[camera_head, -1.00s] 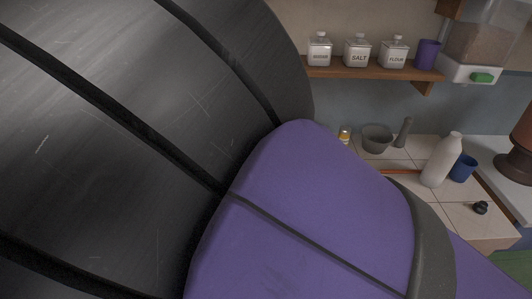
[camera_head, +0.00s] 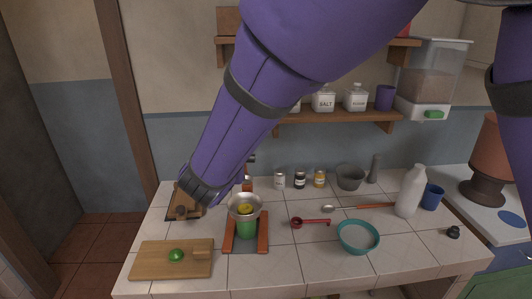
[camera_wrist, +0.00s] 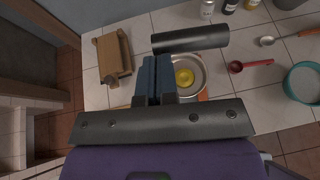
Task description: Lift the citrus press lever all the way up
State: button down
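The citrus press stands on the counter. Its metal bowl (camera_head: 245,207) holds a yellow citrus piece (camera_head: 244,209), above a green cup (camera_head: 246,229). In the wrist view the bowl (camera_wrist: 199,66) and yellow piece (camera_wrist: 185,78) show behind my fingers. A dark cylindrical bar (camera_wrist: 197,38), which looks like the press lever's handle, lies across the wrist view just beyond my fingertips. My gripper (camera_wrist: 158,61) has its two blue fingers together, with nothing visible between them. Contact with the bar cannot be judged. My purple arm hides the gripper and most of the lever in the head view.
A cutting board (camera_head: 150,262) with a green citrus piece (camera_head: 176,255) is at the front left. A red scoop (camera_head: 312,222), teal bowl (camera_head: 357,238) and white bottle (camera_head: 410,192) are to the right. A wooden block (camera_wrist: 113,55) stands left of my gripper. A shelf (camera_head: 340,114) hangs above.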

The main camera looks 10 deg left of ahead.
jog(key=w+a+r+g, duration=0.1)
jog(key=w+r+g, duration=0.1)
jog(key=w+g, duration=0.2)
jog(key=w+a+r+g+h, duration=0.1)
jog(key=w+r+g, duration=0.1)
jog(key=w, duration=0.9)
jog(key=shift+r+g, duration=0.4)
jog(key=shift+g, duration=0.5)
jog(key=shift+w, duration=0.1)
